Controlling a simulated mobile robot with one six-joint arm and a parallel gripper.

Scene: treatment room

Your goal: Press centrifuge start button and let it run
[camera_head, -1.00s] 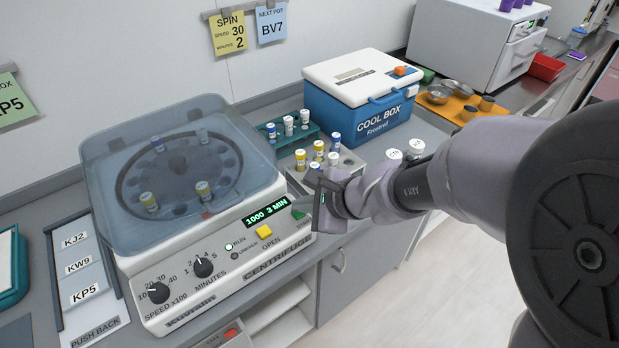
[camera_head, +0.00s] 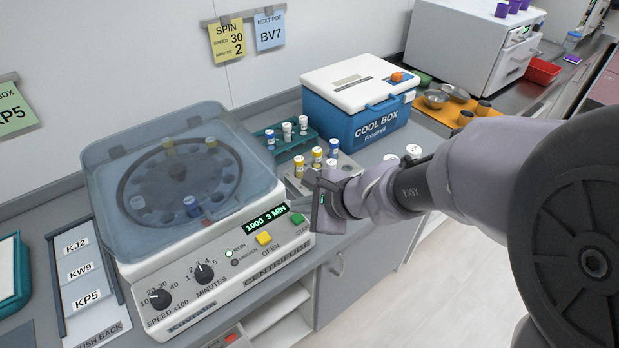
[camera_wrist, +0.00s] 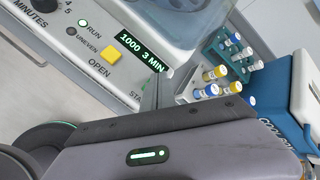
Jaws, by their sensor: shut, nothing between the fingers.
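The centrifuge (camera_head: 215,290) stands on the counter with its clear lid (camera_head: 135,150) closed. Its display (camera_head: 266,217) reads 1000 and 3 MIN. The lamp by RUN (camera_head: 229,254) looks green; it also shows in the wrist view (camera_wrist: 83,29). Tubes with yellow and blue caps sit in the rotor (camera_head: 180,170). My gripper (camera_head: 309,192) is shut and empty, just above and right of the start button, apart from it. Its fingers also show in the wrist view (camera_wrist: 156,92).
The yellow open button (camera_head: 263,238) is left of start. A tube rack (camera_head: 345,170) stands close behind my gripper, with a teal rack (camera_head: 300,145) and the cool box (camera_head: 360,115) beyond. A yellow note (camera_head: 229,40) reads SPIN, speed 30, minutes 2.

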